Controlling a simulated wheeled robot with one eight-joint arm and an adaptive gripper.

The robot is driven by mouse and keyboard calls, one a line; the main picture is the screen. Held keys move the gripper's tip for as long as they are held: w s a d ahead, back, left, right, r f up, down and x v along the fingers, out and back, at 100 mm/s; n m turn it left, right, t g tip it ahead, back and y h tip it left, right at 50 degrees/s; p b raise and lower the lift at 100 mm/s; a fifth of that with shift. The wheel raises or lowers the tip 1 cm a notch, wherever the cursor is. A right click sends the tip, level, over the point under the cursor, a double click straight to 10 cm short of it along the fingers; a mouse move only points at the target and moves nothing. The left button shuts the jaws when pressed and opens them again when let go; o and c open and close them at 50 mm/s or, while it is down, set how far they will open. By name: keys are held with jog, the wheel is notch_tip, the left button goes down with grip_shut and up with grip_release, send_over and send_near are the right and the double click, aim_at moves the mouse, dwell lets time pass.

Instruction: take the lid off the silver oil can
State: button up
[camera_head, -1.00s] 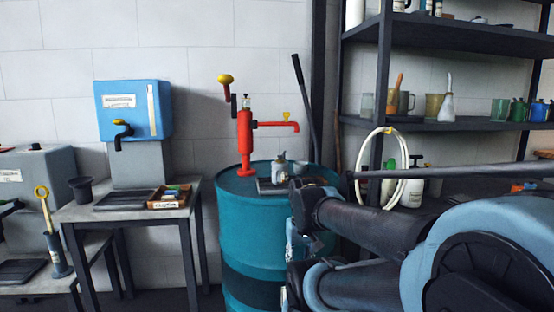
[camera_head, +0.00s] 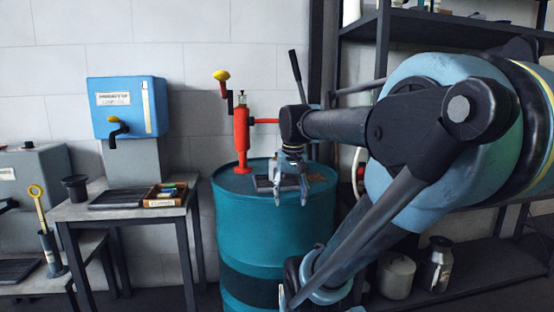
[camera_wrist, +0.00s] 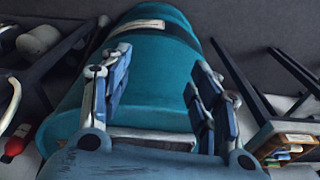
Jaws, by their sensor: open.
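My gripper (camera_head: 290,198) hangs over the near part of the teal drum's top (camera_head: 232,181) in the head view, fingers pointing down. It is open and holds nothing. In the wrist view both fingers (camera_wrist: 160,100) are spread, with the teal drum (camera_wrist: 150,70) behind them. The small grey can with a spout on the drum's tray is now hidden behind my gripper. A silver can with a dark top (camera_head: 437,266) stands on the low shelf at the right. I cannot tell which can is the silver oil can.
A red hand pump (camera_head: 241,140) rises from the drum behind my gripper. A pale grey can (camera_head: 397,275) stands beside the silver can. At left, a table (camera_head: 100,212) holds a blue dispenser (camera_head: 128,107) and a crate (camera_head: 165,196). My arm covers much of the shelving (camera_head: 455,32).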

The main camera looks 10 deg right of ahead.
jog(key=w+r+m+g, duration=0.2)
jog(key=w+r+m, duration=0.1)
jog(key=w+r, duration=2.2)
jog(key=f, duration=1.1)
jog(key=shift+s+a+f, duration=0.15)
jog(key=shift+s+f, duration=0.1)
jog(key=shift+w+f, duration=0.2)
jog(key=shift+f, duration=2.35)
jog(key=shift+c, duration=0.2)
jog(key=c, duration=0.8)
